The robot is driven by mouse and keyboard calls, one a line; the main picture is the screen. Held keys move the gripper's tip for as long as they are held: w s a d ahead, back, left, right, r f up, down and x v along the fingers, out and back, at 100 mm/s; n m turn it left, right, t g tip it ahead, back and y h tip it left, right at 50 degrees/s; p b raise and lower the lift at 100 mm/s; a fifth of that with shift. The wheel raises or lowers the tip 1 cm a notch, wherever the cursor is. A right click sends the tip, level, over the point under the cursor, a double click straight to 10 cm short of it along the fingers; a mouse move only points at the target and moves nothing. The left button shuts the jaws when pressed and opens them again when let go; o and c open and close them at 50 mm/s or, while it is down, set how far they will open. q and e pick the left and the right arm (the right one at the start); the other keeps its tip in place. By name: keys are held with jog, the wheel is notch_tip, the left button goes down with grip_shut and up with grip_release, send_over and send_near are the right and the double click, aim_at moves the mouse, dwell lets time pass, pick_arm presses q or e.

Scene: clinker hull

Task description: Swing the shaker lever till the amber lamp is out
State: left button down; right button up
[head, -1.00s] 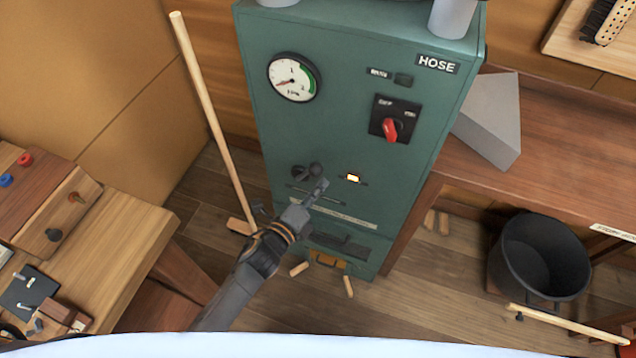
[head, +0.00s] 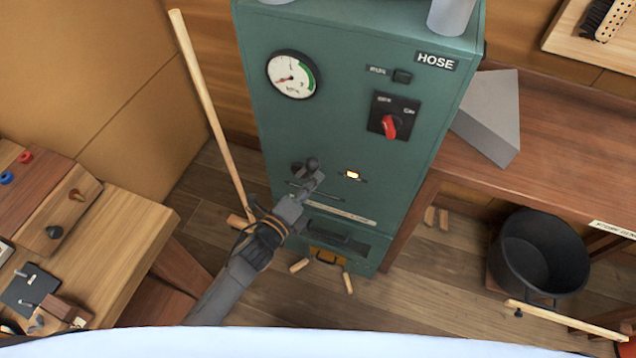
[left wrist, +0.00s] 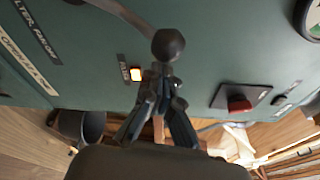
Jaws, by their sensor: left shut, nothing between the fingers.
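The shaker lever is a dark arm with a round black knob (head: 312,163) on the green cabinet (head: 340,110). In the left wrist view the knob (left wrist: 168,45) is just beyond the fingertips, and its arm runs up to the left. The amber lamp (head: 353,175) is lit, right of the lever; it also glows in the left wrist view (left wrist: 136,74). My left gripper (head: 317,179) is shut and empty, its tips at the knob. I cannot tell whether they touch it. My right gripper is not in view.
A red rotary switch (head: 390,126) and a gauge (head: 292,75) are higher on the cabinet. A wooden pole (head: 210,115) leans at its left. A workbench (head: 125,235) stands left, and a black bucket (head: 540,255) stands right.

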pick_arm(q)
jog(key=w+a+r+n+t+b, duration=0.1)
jog(key=w+a+n+b, duration=0.3)
jog(key=a+n, duration=0.7)
jog(key=shift+a+r+t, duration=0.2)
jog(key=shift+a+t, duration=0.3)
jog(key=shift+t, duration=0.3)
jog(key=shift+n, duration=0.3)
